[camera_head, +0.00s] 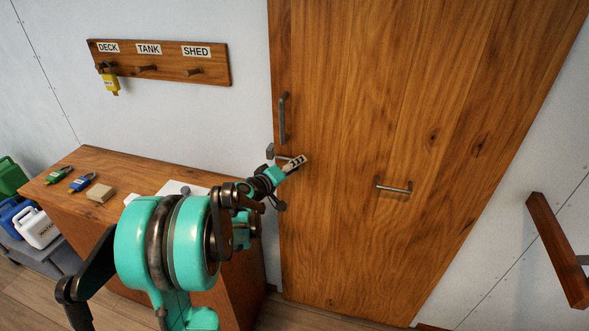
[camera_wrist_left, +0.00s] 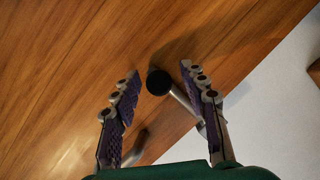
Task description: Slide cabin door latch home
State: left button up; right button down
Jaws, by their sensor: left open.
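The wooden cabin door (camera_head: 350,90) fills the middle of the head view and looks shut. A grey metal latch bar (camera_head: 281,158) lies at its left edge, beside a small dark block (camera_head: 270,151). My left gripper (camera_head: 294,163) is at the latch, its fingers pointing at the door. In the left wrist view the gripper (camera_wrist_left: 160,71) is open, and the latch's dark round knob (camera_wrist_left: 158,82) sits between the fingertips, nearer the right finger. A metal rod (camera_wrist_left: 184,98) runs from near it behind the right finger. Contact cannot be told. My right gripper is not in view.
The door has a vertical handle (camera_head: 282,118) above the latch and a horizontal handle (camera_head: 394,188) to the right. A wooden counter (camera_head: 110,165) with padlocks and a small block stands left. A labelled peg board (camera_head: 160,64) hangs above it.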

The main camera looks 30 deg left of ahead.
aim_at(288, 161)
pick_arm(q)
grip_shut()
jog(key=shift+s+a, duration=0.25)
jog(key=shift+a, duration=0.7)
jog(key=shift+s+a, duration=0.25)
jog(key=shift+a, duration=0.65)
jog(key=shift+c, duration=2.2)
grip_release()
jog(key=shift+r, duration=0.1)
jog(key=o, duration=0.4)
jog(key=shift+w, duration=0.1)
jog(key=shift+o, duration=0.2)
jog(key=shift+a, duration=0.1)
